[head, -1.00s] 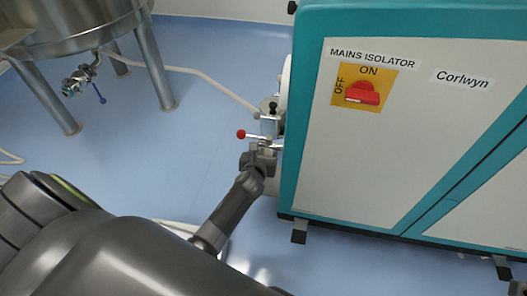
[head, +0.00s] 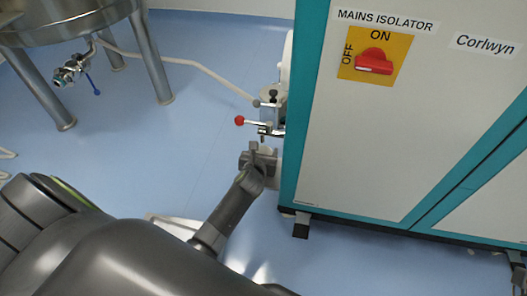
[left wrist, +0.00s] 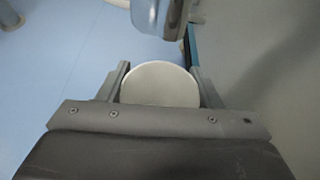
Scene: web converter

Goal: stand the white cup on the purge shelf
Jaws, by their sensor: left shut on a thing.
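My left gripper (head: 262,158) is shut on the white cup beside the left side of the teal and white machine. In the left wrist view the cup (left wrist: 160,83) sits between the two fingers (left wrist: 160,72), its round pale top facing the camera. In the head view only a small pale part of the cup (head: 266,149) shows behind the fingers. A valve with a red-knobbed lever (head: 240,120) is just above the gripper in the picture. I cannot make out the purge shelf for certain. My right gripper is not in view.
The machine's cabinet (head: 350,130), with a red isolator switch (head: 374,61), fills the right. A steel vessel on legs (head: 150,55) stands at upper left. A pale hose (head: 190,68) crosses the blue floor, which is otherwise open between vessel and machine.

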